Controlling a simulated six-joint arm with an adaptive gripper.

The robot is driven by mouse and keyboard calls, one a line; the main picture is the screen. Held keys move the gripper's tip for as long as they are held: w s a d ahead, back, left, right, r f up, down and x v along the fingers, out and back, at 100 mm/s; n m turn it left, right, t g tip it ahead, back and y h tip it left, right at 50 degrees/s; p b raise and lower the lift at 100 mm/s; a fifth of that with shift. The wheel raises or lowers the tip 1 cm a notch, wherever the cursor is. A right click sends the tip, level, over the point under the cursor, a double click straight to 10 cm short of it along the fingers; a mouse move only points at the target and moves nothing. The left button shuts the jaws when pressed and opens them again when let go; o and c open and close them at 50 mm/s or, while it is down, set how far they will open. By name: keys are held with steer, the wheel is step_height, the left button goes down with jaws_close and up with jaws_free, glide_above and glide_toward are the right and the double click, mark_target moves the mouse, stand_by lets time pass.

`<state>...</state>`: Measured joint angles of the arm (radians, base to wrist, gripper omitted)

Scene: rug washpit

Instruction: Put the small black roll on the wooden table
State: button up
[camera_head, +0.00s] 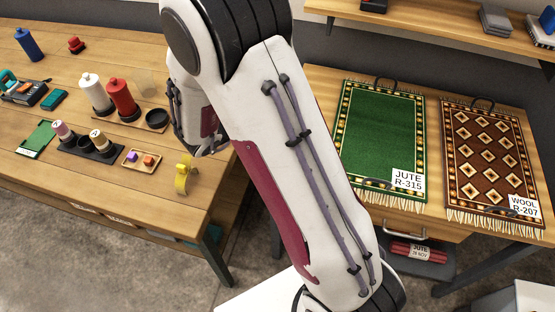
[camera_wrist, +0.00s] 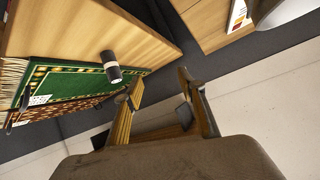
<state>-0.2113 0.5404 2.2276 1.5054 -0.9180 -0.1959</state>
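A small black roll (camera_wrist: 111,66) with a pale band shows in the wrist view. It appears to be on the bare wood of the wooden table (camera_wrist: 80,25), close to the green rug's edge. My gripper (camera_wrist: 160,80) has its two fingers spread apart with nothing between them. The roll lies outside the fingers, to their left in the picture, and looks apart from them. In the head view my arm covers the left part of the wooden table (camera_head: 317,85); the roll and my fingertips are hidden there.
The green rug (camera_head: 380,130) and the brown diamond rug (camera_head: 490,155) cover much of the wooden table. A left bench (camera_head: 120,185) carries a black tray (camera_head: 86,148) with small rolls, white and red bottles, and a yellow tape piece (camera_head: 182,178). A shelf (camera_head: 430,30) runs above the rugs.

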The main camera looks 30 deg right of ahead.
steer(key=w+a+r+n+t+y, duration=0.3)
steer(key=a+r+n+t+y, duration=0.25)
steer(key=a+r+y, duration=0.6)
steer(key=s+a+r+n+g, duration=0.2)
steer(key=s+a+r+n, duration=0.35)
steer(key=s+r, duration=0.3)
steer(key=s+d+n+g+h, duration=0.1)
steer(key=s+d+n+g, duration=0.1)
steer(key=s, duration=0.9)
steer(key=s+d+f+n+g, duration=0.1)
steer(key=s+d, duration=0.3)
steer(key=s, duration=0.7)
steer(key=shift+f+n+g+h, duration=0.3)
steer(key=shift+n+g+h, duration=0.05)
steer(key=shift+n, duration=0.05)
